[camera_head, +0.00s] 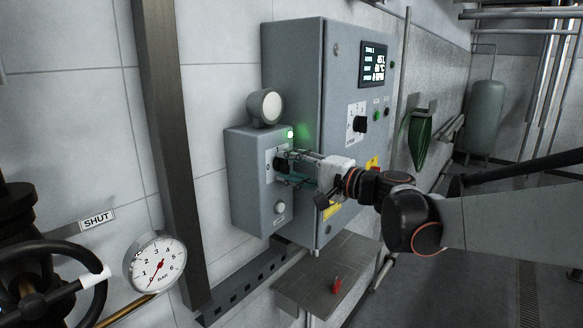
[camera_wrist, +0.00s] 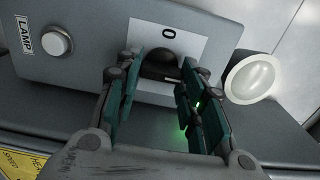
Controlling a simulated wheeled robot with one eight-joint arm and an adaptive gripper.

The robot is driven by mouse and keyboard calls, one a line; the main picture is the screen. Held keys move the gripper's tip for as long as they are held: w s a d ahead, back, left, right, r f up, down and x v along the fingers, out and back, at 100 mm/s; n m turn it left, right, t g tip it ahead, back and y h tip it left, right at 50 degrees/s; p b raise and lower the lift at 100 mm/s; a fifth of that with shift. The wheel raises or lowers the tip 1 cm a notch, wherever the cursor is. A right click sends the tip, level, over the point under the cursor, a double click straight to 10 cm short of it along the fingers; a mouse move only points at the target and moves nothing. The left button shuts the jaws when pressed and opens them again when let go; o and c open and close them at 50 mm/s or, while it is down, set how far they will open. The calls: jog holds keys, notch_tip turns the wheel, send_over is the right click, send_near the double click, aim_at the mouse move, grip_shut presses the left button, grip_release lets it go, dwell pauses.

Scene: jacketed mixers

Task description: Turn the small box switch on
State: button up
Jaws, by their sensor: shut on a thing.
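The small grey box (camera_head: 252,190) is mounted on the wall beside a larger cabinet. Its black rotary switch (camera_head: 281,164) sits on a white plate on the front and is partly hidden by my fingers. In the wrist view the switch (camera_wrist: 158,66) shows between the fingers, with a "0" mark on the plate above it. My gripper (camera_head: 297,168) is shut on the switch; both green-padded fingers show in the wrist view (camera_wrist: 155,85). I cannot tell the exact angle of the switch. A round pale lamp (camera_head: 265,106) on top of the box looks unlit.
The larger grey cabinet (camera_head: 290,60) has a display (camera_head: 374,64) and its own black knob (camera_head: 360,124). A white button (camera_wrist: 56,42) beside a LAMP label is on the small box. A green glow shows near the box's upper edge. A shelf (camera_head: 310,285) holds a red item (camera_head: 336,285).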

dwell(0.5)
jog(key=o, duration=1.1)
jog(key=v, duration=1.2)
